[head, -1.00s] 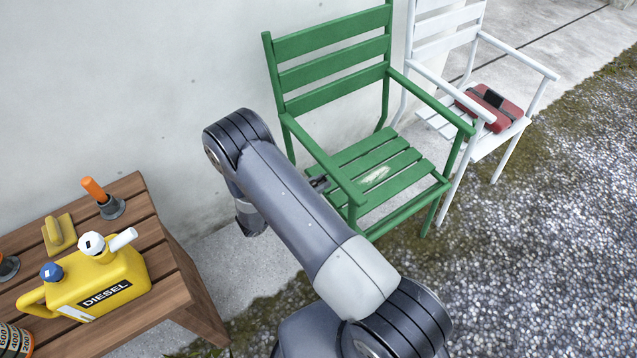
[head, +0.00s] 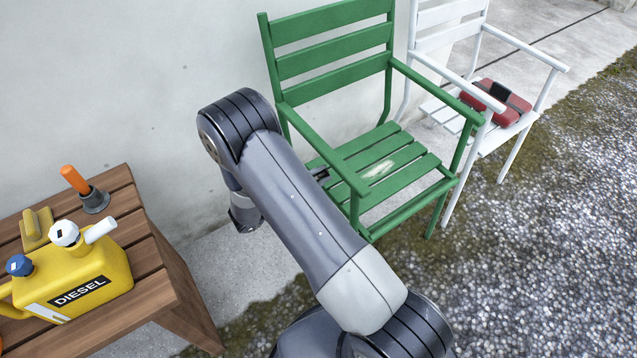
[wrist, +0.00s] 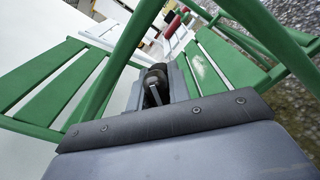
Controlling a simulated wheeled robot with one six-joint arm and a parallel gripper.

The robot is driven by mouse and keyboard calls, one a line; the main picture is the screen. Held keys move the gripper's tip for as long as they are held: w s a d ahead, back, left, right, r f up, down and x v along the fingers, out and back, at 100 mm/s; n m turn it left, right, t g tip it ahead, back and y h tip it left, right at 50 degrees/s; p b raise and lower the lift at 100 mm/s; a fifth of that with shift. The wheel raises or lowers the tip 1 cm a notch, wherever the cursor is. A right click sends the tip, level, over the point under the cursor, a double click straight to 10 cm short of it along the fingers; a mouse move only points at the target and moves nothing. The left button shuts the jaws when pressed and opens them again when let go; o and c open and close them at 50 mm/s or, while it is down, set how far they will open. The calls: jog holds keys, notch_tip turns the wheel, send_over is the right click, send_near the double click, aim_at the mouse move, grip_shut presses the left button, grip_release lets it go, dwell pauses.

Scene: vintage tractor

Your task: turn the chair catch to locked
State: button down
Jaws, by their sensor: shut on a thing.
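The green slatted chair (head: 375,165) stands by the wall, with a pale worn patch on its seat. A small dark metal fitting (head: 320,173), which looks like the chair catch, sits at the left edge of the seat, partly behind my arm. In the wrist view the green chair's slats (wrist: 215,60) and bars surround my gripper (wrist: 155,85). Its dark fingers are shut on a small grey metal piece, apparently the catch's lever (wrist: 153,95). Most of the catch is hidden, so its setting cannot be told. In the head view my arm hides the fingers.
A white chair (head: 480,125) with a red case (head: 495,103) stands behind, at the right. A wooden table (head: 150,260) at the left holds a yellow diesel can (head: 85,275), an orange-handled tool (head: 80,185) and a yellow item (head: 37,228). Gravel lies open at the right.

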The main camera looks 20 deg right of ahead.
jog(key=m+b, duration=0.3)
jog(key=f+m+b, duration=0.1)
jog(key=m+b, duration=0.2)
jog(key=b, duration=0.1)
jog(key=shift+s, duration=0.15)
jog(key=m+b, duration=0.4)
jog(key=b, duration=0.1)
jog(key=shift+r, duration=0.15)
jog(key=shift+r+m, duration=0.1)
jog(key=shift+m, duration=0.2)
jog(key=c, duration=1.3)
grip_release()
jog(key=p+v, duration=0.2)
jog(key=v, duration=0.8)
jog(key=shift+s+a, duration=0.1)
jog(key=shift+a, duration=0.25)
